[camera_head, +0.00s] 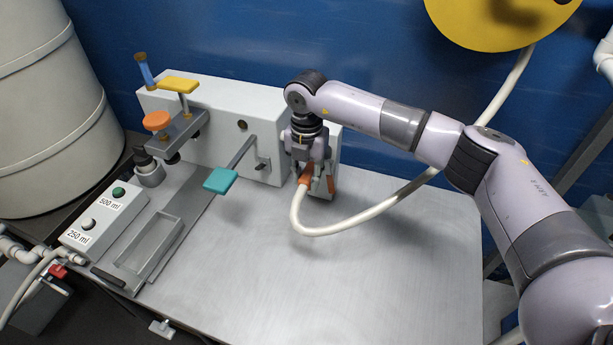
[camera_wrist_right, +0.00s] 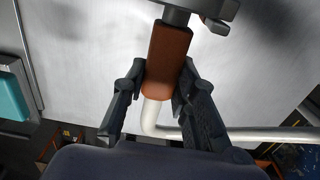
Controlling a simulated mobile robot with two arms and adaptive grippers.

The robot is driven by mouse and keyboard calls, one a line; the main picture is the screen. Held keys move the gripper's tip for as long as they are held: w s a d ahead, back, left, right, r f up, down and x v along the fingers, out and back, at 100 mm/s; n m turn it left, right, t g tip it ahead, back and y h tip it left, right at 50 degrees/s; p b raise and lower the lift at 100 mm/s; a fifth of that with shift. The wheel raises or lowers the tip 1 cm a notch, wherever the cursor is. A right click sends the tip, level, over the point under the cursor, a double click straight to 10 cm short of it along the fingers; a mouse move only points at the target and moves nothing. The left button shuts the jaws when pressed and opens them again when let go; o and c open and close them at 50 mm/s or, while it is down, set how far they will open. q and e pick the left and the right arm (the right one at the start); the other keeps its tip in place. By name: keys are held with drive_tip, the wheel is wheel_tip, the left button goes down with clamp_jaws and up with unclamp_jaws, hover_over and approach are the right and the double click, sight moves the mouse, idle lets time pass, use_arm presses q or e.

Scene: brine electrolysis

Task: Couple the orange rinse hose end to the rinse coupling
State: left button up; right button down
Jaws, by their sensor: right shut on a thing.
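My right gripper (camera_head: 308,172) points down in front of the white housing's right end and is shut on the orange hose end (camera_head: 305,180). In the right wrist view the orange hose end (camera_wrist_right: 168,62) lies between the two dark fingers (camera_wrist_right: 160,85). Its far end meets a dark grey cylindrical stub (camera_wrist_right: 176,16) below a grey metal fitting (camera_wrist_right: 205,10), which looks like the rinse coupling; I cannot tell whether they are locked. The white hose (camera_head: 345,228) bends from the orange end and rises right. In the head view the gripper hides the coupling. My left gripper is out of view.
A teal paddle lever (camera_head: 221,180) sticks out left of the gripper. A yellow handle (camera_head: 178,84) and an orange knob (camera_head: 157,121) stand farther left. A yellow reel (camera_head: 500,20) hangs on the blue wall. The metal bench (camera_head: 300,290) is clear in front.

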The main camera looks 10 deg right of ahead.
idle(0.3)
drive_tip(key=c, duration=1.2)
unclamp_jaws()
wheel_tip(320, 180, up, 12)
